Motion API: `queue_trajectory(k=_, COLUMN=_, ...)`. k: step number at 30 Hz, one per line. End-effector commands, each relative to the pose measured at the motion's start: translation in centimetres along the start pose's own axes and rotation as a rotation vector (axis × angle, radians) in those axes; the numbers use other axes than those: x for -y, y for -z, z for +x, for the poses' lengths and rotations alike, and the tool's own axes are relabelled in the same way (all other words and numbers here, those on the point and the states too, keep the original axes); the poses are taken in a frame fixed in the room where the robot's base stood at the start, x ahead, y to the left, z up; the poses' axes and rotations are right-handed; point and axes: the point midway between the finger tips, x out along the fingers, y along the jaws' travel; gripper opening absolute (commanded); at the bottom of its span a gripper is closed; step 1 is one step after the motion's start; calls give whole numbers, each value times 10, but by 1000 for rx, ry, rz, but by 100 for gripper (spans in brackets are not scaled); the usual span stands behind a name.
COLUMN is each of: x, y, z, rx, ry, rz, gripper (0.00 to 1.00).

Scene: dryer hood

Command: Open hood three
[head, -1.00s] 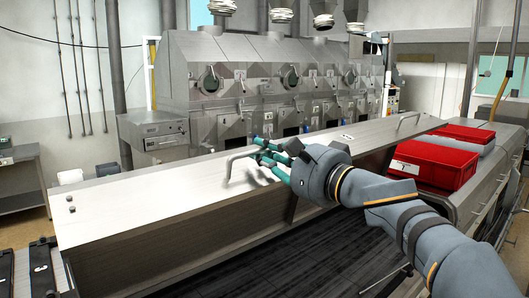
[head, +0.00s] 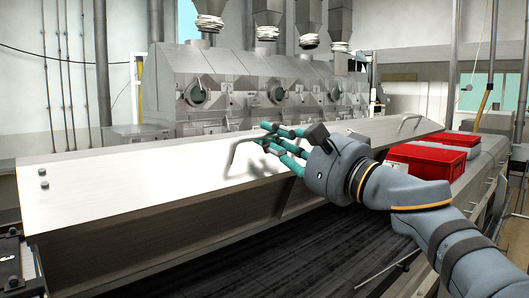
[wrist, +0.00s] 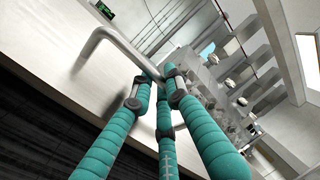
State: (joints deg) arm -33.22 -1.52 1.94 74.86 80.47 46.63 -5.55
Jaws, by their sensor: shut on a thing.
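A long pale metal hood lid (head: 130,178) slopes over a dark bed in the head view. In the wrist view the handle (wrist: 103,38) runs in between the finger ends of my gripper (wrist: 158,82). The fingers hide the handle's right end. I see no number marking hood three.
Red crates (head: 428,160) stand at the right, beyond my arm. A dark slatted bed (head: 250,262) lies below the near edge of the lids. Grey machines (head: 250,85) with round windows line the back. Open air is above the lid.

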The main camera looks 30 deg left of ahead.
Motion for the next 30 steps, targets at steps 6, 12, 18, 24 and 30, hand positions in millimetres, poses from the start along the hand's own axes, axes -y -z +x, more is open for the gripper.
queue_trajectory(k=6, x=-1, y=0, z=-2, rx=0, ry=4, rz=1, gripper=0)
queue_trajectory(k=12, x=-1, y=0, z=-2, rx=1, ry=4, rz=1, gripper=16)
queue_trajectory(k=18, x=-1, y=0, z=-2, rx=0, ry=4, rz=0, gripper=28)
queue_trajectory(k=24, x=-1, y=0, z=-2, rx=0, ry=3, rz=0, gripper=31)
queue_trajectory(k=30, x=-2, y=1, z=-4, rx=-1, ry=2, rz=0, gripper=31)
